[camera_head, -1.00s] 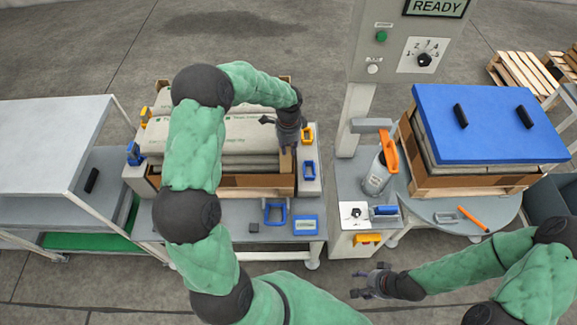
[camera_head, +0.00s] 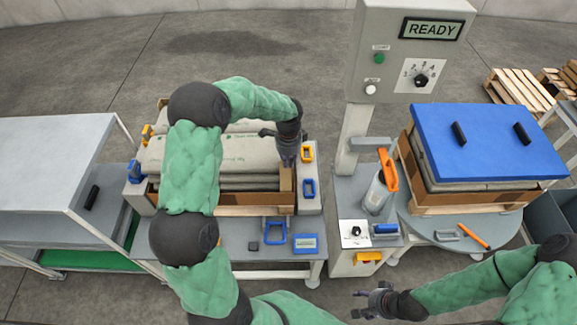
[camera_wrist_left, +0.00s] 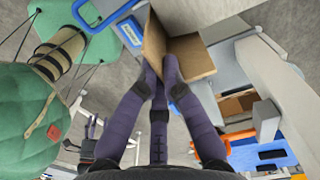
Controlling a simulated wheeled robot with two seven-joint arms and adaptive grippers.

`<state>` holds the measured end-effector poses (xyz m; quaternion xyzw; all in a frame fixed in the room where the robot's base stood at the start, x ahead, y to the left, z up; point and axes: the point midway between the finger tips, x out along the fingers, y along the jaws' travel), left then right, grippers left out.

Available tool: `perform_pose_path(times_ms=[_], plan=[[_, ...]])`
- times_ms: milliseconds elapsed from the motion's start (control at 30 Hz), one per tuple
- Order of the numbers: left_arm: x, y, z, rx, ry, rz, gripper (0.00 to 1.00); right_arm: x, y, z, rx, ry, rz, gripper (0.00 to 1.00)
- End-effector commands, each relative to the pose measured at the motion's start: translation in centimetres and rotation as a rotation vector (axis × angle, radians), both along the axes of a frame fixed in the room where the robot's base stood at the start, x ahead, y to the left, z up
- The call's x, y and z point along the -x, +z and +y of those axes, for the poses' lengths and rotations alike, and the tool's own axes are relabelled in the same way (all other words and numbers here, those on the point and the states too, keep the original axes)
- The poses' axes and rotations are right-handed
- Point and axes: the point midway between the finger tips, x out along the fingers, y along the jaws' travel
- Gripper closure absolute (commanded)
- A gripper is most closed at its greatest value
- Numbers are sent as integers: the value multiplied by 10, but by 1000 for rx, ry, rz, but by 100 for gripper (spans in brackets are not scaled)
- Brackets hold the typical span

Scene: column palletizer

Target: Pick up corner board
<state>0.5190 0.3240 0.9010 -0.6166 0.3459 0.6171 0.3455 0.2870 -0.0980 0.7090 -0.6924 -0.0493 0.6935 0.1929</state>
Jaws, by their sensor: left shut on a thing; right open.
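The corner board (camera_head: 286,180) is a brown cardboard angle piece. It stands upright at the near right corner of the left sack stack. In the left wrist view the corner board (camera_wrist_left: 190,58) shows its folded L shape between the fingertips. My left gripper (camera_head: 287,161) points down at the top of the board; in the left wrist view the gripper (camera_wrist_left: 159,78) is shut on it. Whether the board is clear of the stack cannot be told. My right gripper (camera_head: 362,302) is open and empty at the bottom of the head view.
Pale sacks (camera_head: 250,150) lie on the left stack, partly behind my left arm. A control post (camera_head: 411,45) reading READY stands right of it. A blue-lidded stack (camera_head: 485,140) is farther right, with a handheld orange-handled tool (camera_head: 381,185) between. A grey shelf (camera_head: 45,155) stands left.

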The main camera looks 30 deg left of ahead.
Motion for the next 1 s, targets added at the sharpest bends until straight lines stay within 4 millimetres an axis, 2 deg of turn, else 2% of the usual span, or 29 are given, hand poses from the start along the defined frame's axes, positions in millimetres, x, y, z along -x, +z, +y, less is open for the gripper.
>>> perform_pose_path(times_ms=[33,600,800,1000], plan=[[-1,17,1,-2,0,-5,100,0,6,0,0,0,0,42],[-1,183,0,0,1,-5,100,0,41,0,0,0,0,42],[-1,224,0,0,0,-4,100,0,49,0,0,0,0,42],[0,245,0,0,0,0,100,0,53,0,0,0,0,42]])
